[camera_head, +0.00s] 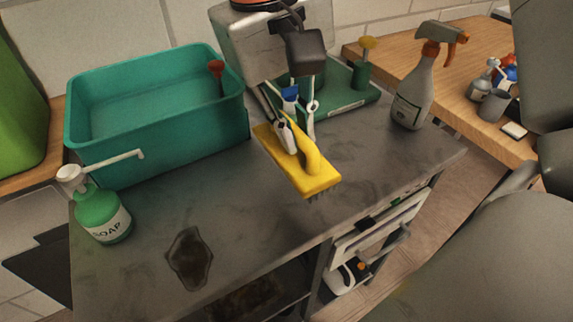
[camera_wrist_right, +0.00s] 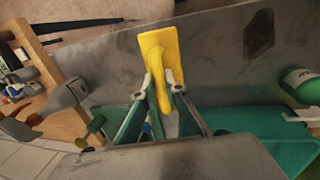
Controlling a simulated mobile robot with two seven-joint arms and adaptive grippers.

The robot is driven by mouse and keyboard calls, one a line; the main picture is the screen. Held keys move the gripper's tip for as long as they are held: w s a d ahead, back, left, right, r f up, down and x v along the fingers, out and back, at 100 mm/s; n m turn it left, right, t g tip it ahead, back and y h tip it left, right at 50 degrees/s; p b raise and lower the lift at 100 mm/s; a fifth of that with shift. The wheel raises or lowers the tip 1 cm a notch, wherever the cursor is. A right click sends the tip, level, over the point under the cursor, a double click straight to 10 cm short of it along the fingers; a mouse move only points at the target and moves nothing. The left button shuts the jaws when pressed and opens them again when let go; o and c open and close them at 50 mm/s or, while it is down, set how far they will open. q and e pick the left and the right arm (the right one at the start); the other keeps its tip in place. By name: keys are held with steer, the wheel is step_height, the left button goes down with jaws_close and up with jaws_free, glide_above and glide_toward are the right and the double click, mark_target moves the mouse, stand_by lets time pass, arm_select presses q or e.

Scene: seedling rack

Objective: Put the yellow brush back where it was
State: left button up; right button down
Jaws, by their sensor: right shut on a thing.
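The yellow brush (camera_head: 290,172) has a flat block, a looped handle and dark bristles underneath. My right gripper (camera_head: 298,140) is shut on its handle. The brush appears held over the grey worktop (camera_head: 225,210), near its front edge; I cannot tell the exact gap below it. The right wrist view shows the yellow brush (camera_wrist_right: 158,50) with its handle between the fingertips of my right gripper (camera_wrist_right: 162,82). A dark stain (camera_head: 190,258) lies on the worktop at front left. My left gripper is in neither view.
A teal bin (camera_head: 155,155) stands at back left, with a green soap bottle (camera_head: 103,215) before it. A green tray (camera_head: 345,105) lies behind my right gripper, partly hidden. A spray bottle (camera_head: 413,95) stands at right. The worktop's front middle is clear except for the stain.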

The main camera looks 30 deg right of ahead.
mark_target(295, 166)
steer(key=shift+a+x, duration=0.2)
steer(key=shift+x, duration=0.85)
steer(key=shift+f, duration=0.4)
steer(key=b+x, duration=0.1)
steer(key=x, duration=0.3)
steer(key=shift+a+f+b, duration=0.1)
steer(key=shift+a+b, duration=0.3)
steer(key=shift+a, duration=0.05)
steer(key=shift+f, duration=0.15)
steer(key=c, duration=2.1)
jaws_free()
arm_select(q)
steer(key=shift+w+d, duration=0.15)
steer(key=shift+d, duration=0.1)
